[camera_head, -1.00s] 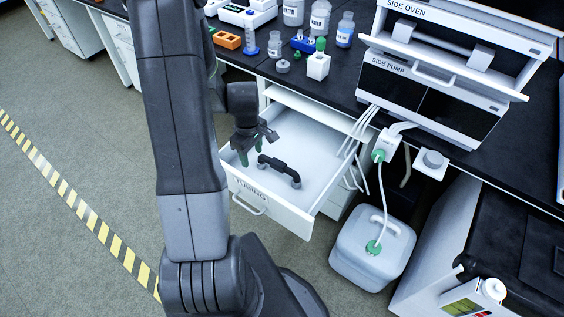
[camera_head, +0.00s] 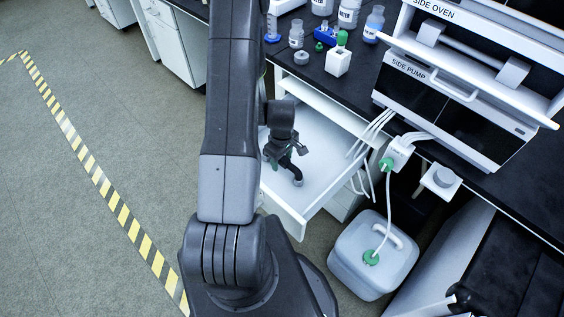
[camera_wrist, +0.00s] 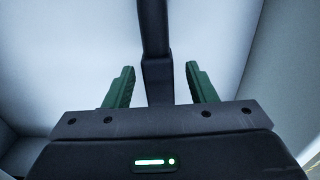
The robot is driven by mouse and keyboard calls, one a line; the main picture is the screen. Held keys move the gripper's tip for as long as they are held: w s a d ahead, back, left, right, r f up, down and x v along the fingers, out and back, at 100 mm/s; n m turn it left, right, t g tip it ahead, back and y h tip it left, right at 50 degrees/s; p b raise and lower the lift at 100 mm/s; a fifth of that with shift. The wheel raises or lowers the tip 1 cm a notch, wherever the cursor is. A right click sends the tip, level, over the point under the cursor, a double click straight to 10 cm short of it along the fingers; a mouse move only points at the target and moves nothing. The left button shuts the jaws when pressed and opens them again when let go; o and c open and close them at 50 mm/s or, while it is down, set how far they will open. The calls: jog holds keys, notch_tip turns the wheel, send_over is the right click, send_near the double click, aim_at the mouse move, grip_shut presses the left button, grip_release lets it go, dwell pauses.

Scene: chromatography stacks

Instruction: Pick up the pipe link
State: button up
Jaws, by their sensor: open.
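The pipe link (camera_head: 297,177) is a dark, bent pipe piece lying in the open white drawer (camera_head: 325,165). In the head view my gripper and arm hide most of it. In the wrist view the pipe link (camera_wrist: 154,40) runs from the top edge down between the fingers. My gripper (camera_head: 284,160) is over the pipe link, inside the drawer. In the wrist view the gripper (camera_wrist: 160,84) has its green fingers apart, one on each side of the pipe link, with a gap on both sides. Whether the pipe is at fingertip depth is hard to tell.
White drawer walls surround the gripper. White tubes (camera_head: 368,140) hang at the drawer's right side. A black bench (camera_head: 362,78) with bottles lies behind it. A white canister (camera_head: 350,262) stands on the floor at the right. The drawer floor around the pipe is clear.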

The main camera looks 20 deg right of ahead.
jog(key=shift+f, duration=0.8)
grip_shut()
jog(key=shift+r, duration=0.1)
